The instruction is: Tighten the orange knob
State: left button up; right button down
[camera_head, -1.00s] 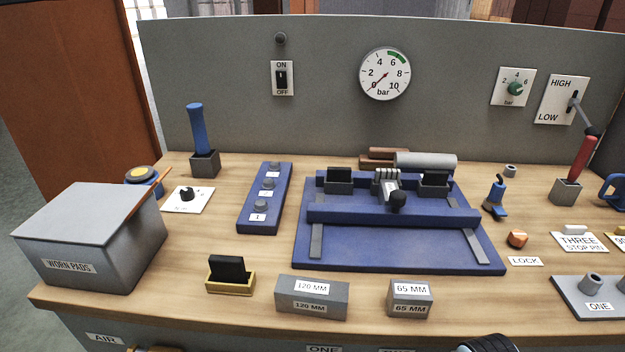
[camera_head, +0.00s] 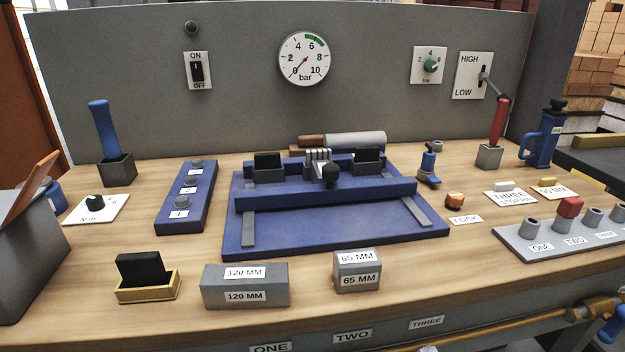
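The orange knob (camera_head: 454,200) is a small faceted orange piece on the wooden bench top, right of the blue fixture. A white LOCK label (camera_head: 466,220) lies just in front of it. The blue fixture (camera_head: 330,234) has a raised rail, grey strips and a black-knobbed clamp (camera_head: 330,176) at its middle. I cannot tell from this view how tight the orange knob is. Neither of my grippers is in view.
Blocks marked 120 MM (camera_head: 245,287) and 65 MM (camera_head: 357,271) stand along the front edge. A grey plate (camera_head: 520,243) with several posts, one red-capped, is at the right. A small blue tool (camera_head: 429,168) stands behind the orange knob.

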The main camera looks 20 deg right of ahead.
aim_at(454, 199)
jog(key=k+j+z, duration=0.1)
jog(key=z, duration=1.35)
jog(key=k+l, duration=0.05)
jog(key=l, duration=0.05)
